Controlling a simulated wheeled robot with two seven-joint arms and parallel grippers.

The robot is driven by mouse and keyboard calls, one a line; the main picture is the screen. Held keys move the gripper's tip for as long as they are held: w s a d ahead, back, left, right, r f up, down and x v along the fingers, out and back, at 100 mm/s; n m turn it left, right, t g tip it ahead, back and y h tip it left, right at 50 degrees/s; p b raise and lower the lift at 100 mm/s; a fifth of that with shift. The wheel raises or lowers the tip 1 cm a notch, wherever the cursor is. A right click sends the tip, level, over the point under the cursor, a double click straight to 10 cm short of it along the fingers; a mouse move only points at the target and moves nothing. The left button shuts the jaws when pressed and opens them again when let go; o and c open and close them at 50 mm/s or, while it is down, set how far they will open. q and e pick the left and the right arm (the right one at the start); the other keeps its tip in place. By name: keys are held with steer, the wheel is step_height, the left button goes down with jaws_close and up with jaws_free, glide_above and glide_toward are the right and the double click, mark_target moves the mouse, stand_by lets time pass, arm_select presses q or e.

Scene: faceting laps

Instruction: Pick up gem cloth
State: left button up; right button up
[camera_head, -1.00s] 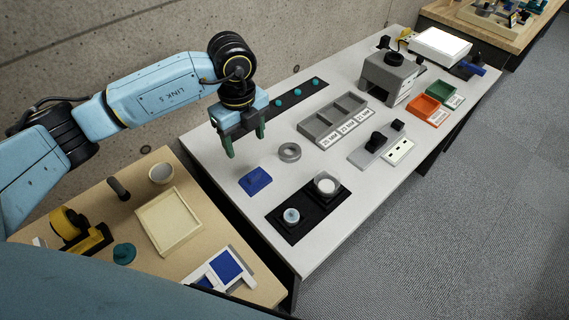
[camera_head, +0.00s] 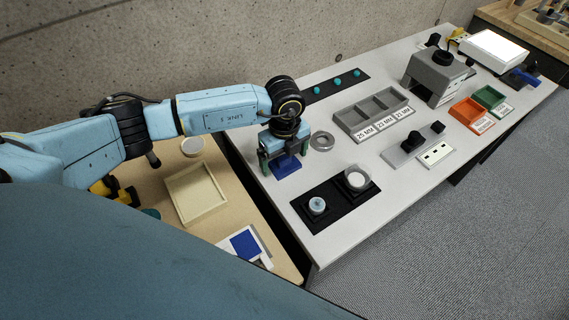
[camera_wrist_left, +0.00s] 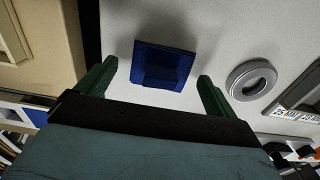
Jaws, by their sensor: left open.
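The gem cloth (camera_head: 287,167) is a small dark blue folded square lying on the white table. In the left wrist view the cloth (camera_wrist_left: 163,65) lies ahead of and between the two green fingers, not touching them. My left gripper (camera_head: 283,165) is open and empty, directly over the cloth, and hides part of it in the head view. It also shows in the left wrist view (camera_wrist_left: 152,80) with its fingers wide apart. My right gripper is not in view.
A grey ring (camera_head: 322,141) lies just right of the cloth. A black mat (camera_head: 337,205) with two round pieces is in front. A grey sorting tray (camera_head: 345,122) stands farther right. A wooden side table (camera_head: 187,231) adjoins on the left, with a gap between.

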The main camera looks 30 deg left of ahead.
mark_target(284, 157)
arm_select(q)
steer(key=shift+c, duration=0.3)
steer(key=c, duration=1.1)
step_height(284, 157, up, 10)
steer(key=shift+p, duration=0.55)
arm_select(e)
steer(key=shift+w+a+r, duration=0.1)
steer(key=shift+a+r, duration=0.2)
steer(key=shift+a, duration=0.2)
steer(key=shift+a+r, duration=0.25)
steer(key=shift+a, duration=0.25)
